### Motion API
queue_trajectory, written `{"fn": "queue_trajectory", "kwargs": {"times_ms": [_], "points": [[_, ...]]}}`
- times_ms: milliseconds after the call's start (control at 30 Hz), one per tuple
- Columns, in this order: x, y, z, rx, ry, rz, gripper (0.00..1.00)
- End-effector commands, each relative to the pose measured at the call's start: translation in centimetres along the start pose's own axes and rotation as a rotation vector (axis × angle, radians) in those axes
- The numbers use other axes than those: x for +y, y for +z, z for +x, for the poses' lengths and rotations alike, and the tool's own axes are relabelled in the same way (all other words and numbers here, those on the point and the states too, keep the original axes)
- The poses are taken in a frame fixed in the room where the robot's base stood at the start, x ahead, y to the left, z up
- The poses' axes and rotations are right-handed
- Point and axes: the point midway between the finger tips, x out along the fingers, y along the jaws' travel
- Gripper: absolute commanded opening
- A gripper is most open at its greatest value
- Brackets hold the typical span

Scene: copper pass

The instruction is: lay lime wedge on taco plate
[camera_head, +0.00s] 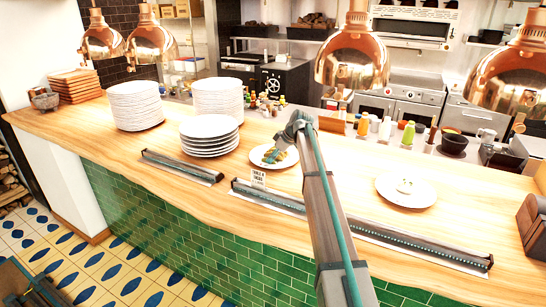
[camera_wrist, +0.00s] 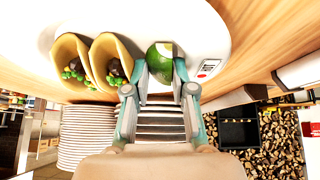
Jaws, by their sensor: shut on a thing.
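The white taco plate (camera_head: 257,163) lies on the wooden counter, and it fills the upper part of the wrist view (camera_wrist: 200,22). Two filled tacos, the left one (camera_wrist: 70,58) and the right one (camera_wrist: 109,57), rest on it side by side. My gripper (camera_wrist: 160,84) is shut on the green lime wedge (camera_wrist: 159,62), beside the right taco. The wedge is over the plate; I cannot tell whether it touches the surface. In the head view my gripper (camera_head: 279,149) is low over the plate and hides part of it; the wedge is not clear there.
A stack of plates (camera_head: 209,137) stands left of the taco plate, with taller stacks behind. A small sign (camera_head: 258,178) stands in front of it. Another plate (camera_head: 406,190) lies to the right. Copper lamps (camera_head: 352,58) hang above the counter. Bottles (camera_head: 385,129) line its far side.

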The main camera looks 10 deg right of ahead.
Motion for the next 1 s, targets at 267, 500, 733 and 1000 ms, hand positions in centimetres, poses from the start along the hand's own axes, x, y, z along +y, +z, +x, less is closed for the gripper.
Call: {"fn": "queue_trajectory", "kwargs": {"times_ms": [267, 500, 733, 1000], "points": [[0.0, 0.2, 0.2, -0.003, 0.0, 0.0, 0.36], [0.0, 0.2, 0.2, -0.004, -0.001, 0.0, 0.36], [0.0, 0.3, 0.1, -0.004, 0.0, 0.0, 0.36], [0.1, 0.3, -2.5, -0.002, 0.003, 0.0, 0.36]]}}
